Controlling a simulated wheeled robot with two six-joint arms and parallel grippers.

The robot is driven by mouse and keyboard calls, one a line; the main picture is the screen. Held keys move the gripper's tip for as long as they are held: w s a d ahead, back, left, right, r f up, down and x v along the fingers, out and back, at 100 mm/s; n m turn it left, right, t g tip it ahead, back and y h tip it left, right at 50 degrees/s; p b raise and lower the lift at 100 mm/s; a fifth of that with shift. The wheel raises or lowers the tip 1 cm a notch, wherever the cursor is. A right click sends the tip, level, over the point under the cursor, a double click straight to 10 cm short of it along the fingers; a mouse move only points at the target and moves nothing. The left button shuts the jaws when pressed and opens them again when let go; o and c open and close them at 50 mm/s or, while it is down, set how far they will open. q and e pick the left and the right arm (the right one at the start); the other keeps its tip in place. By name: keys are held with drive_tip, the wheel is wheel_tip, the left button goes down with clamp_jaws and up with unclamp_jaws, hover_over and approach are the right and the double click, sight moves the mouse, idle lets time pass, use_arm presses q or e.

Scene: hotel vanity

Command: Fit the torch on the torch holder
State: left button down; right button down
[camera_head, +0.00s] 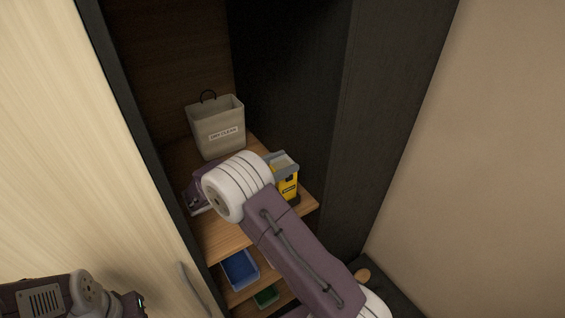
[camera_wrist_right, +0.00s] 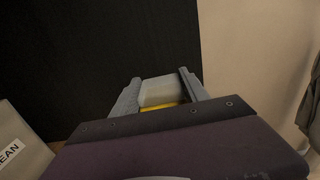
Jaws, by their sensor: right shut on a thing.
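A yellow torch (camera_head: 289,188) with a pale grey top and a dark label stands upright at the right end of the wooden shelf. My right gripper (camera_head: 283,161) is shut on it, with grey fingers around its pale top. In the right wrist view the pale block (camera_wrist_right: 160,92) of the torch, with a yellow strip below, sits between the two fingers (camera_wrist_right: 160,90). A dark part shows at the torch's foot; I cannot tell whether it is the torch holder. My left arm shows at the lower left, but its fingers are out of view.
A grey "DRY CLEAN" bin (camera_head: 217,128) stands further back on the shelf (camera_head: 228,237); it also shows in the wrist view (camera_wrist_right: 18,150). Below are a blue tray (camera_head: 240,269) and a green tray (camera_head: 266,296). A dark wall (camera_head: 340,120) rises close beyond the torch.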

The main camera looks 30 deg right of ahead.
drive_tip(key=shift+f, duration=0.5)
drive_tip(key=shift+c, duration=2.4)
unclamp_jaws()
drive_tip(key=r+b, duration=0.2)
drive_tip(key=r, duration=0.1)
drive_tip(key=r+b, duration=0.1)
drive_tip(key=shift+s+d+r, duration=0.15)
drive_tip(key=shift+s+d, duration=0.05)
drive_tip(key=shift+s, duration=0.15)
drive_tip(key=s+d+r+b, duration=0.3)
drive_tip(key=s+d+r, duration=0.2)
drive_tip(key=s, duration=0.4)
drive_tip(key=shift+s+r, duration=0.4)
drive_tip(key=shift+r, duration=0.45)
